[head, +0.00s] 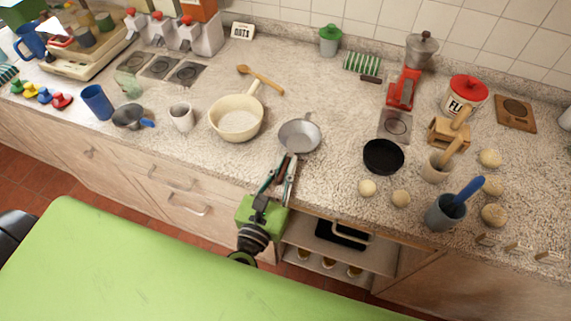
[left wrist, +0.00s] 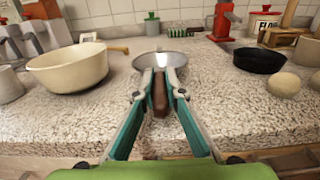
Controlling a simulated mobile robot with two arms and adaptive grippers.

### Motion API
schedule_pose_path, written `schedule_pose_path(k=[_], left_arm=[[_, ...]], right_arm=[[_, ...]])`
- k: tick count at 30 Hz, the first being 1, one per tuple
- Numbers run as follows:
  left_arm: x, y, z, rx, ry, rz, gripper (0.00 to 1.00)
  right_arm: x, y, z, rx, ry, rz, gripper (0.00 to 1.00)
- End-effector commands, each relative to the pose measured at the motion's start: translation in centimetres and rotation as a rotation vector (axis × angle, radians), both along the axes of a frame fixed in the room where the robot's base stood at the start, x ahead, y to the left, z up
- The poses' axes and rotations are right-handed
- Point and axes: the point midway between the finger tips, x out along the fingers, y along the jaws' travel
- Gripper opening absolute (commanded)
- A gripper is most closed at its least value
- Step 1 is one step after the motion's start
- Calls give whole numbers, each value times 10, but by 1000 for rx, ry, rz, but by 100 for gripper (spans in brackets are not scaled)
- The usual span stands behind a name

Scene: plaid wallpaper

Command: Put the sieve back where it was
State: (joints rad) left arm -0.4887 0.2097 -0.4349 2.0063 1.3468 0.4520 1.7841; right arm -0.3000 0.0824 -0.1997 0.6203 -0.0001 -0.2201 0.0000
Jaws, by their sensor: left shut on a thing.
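The sieve (head: 299,135) is a round grey metal bowl with a small tab at its far rim, near the middle of the counter's front part in the head view. In the left wrist view the sieve (left wrist: 157,60) shows straight ahead, with a brown handle pointing back to me. My left gripper (head: 290,160) reaches in over the counter's front edge. It is shut on the handle; its fingers (left wrist: 160,78) lie on both sides of it. I cannot tell whether the bowl rests on the counter. My right gripper is not in view.
A cream pan (head: 236,118) stands left of the sieve, a black pan (head: 383,157) right of it. A wooden spoon (head: 260,79) lies behind. Dough balls (head: 367,188), a grey mortar (head: 446,212) and a red-lidded flour jar (head: 465,94) are at right. Counter behind the sieve is clear.

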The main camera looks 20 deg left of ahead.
Motion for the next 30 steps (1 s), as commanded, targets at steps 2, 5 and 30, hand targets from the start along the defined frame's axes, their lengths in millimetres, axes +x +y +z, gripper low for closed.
schedule_pose_path(k=[2, 5, 30], left_arm=[[0, 0, -1, 0, 0, 0, 21], [0, 0, -1, 0, 1, 0, 27], [-90, 3, -3, 0, 5, -3, 27]], right_arm=[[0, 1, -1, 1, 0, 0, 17], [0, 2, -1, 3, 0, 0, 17], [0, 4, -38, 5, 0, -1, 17]])
